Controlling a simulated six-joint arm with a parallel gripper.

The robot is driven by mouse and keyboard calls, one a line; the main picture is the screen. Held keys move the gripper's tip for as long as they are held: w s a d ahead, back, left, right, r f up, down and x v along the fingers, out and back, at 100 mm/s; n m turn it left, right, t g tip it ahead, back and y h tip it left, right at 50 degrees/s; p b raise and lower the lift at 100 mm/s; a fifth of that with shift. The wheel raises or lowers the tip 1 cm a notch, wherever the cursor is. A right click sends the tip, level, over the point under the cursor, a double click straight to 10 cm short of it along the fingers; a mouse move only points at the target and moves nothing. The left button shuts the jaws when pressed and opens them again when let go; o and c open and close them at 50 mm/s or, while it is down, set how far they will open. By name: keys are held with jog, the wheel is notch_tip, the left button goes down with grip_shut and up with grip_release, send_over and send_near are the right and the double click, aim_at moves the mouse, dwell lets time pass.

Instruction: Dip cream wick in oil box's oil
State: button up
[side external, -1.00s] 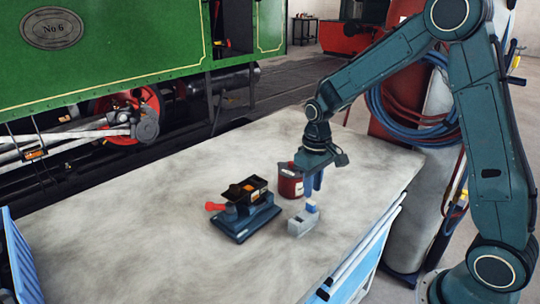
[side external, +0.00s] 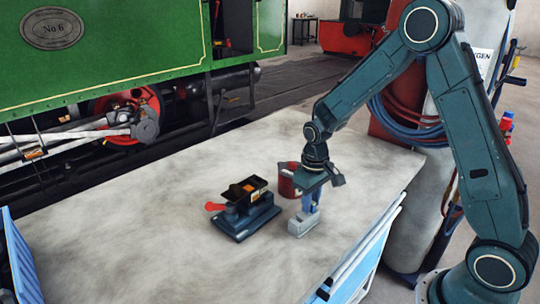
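A small dark open-topped box (side external: 246,190), which looks like the oil box, sits on a blue-grey base (side external: 247,224) on the table. An orange-brown patch shows inside it; I cannot make out the oil's surface. A small light-grey block (side external: 301,226) stands to its right. My gripper (side external: 309,207) points down at the top of this block, with its blue fingers overlapping the block's upper part. Whether the fingers are open or shut on something is too small to tell. I cannot make out the cream wick.
A red can (side external: 287,180) stands just behind my gripper, partly hidden by it. A red handle (side external: 214,206) sticks out left of the box. The pale tabletop (side external: 130,240) is clear on the left. A blue crate (side external: 18,265) stands at the left edge.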

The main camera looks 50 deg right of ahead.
jog(key=shift+c, duration=0.5)
grip_shut()
jog(key=shift+r, duration=1.2)
jog(key=shift+r, duration=2.3)
jog(key=w+a+r+n, duration=0.4)
jog(key=w+n, duration=0.3)
jog(key=n, duration=0.2)
jog(key=w+a+r+n, duration=0.4)
jog(key=w+n, duration=0.3)
jog(key=n, duration=0.2)
jog(key=shift+a+n, duration=0.4)
jog(key=shift+a, duration=0.3)
